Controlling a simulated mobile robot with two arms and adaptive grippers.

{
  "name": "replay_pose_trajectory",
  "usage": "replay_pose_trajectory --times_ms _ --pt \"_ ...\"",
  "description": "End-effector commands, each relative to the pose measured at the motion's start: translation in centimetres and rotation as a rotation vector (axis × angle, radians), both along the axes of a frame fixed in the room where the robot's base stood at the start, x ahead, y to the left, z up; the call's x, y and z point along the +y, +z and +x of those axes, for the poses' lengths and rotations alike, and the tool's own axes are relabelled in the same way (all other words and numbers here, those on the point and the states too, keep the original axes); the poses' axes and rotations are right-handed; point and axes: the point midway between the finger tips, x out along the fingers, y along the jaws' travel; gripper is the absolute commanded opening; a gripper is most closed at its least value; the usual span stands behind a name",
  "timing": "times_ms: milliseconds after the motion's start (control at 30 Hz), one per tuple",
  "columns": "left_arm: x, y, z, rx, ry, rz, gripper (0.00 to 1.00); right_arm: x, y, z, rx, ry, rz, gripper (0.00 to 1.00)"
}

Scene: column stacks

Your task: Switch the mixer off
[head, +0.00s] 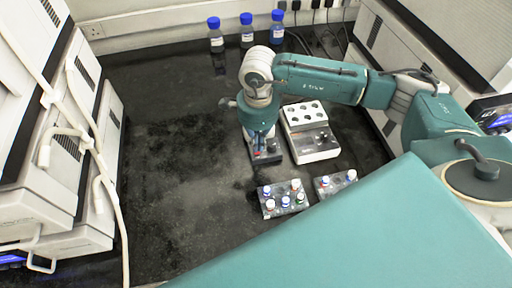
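A white bench device (312,150) stands right of centre on the black bench. Its raised back part has several dark round wells, and its lower front part carries a dark knob-like piece; it looks like the mixer. Whether it is running cannot be seen. My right gripper (264,148) points down just left of this device, over a small dark grey block (266,159) with a bit of red and blue showing at the fingers. The fingertips are small and partly hidden, so their opening and any contact are unclear. My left gripper is not in view.
A clear rack (285,207) with several capped tubes and another tube rack (336,184) stand in front of the device. Three blue-capped bottles (247,32) stand at the back. White instruments (85,180) line the left. The bench's left middle is bare.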

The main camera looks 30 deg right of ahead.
Motion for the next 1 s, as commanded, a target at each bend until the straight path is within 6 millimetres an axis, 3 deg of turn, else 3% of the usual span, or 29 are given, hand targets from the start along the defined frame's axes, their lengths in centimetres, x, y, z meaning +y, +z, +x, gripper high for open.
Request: replay_pose_trajectory --times_ms 1000 --pt "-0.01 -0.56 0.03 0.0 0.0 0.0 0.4 -0.01 -0.59 0.0 0.0 0.0 0.0 0.0"
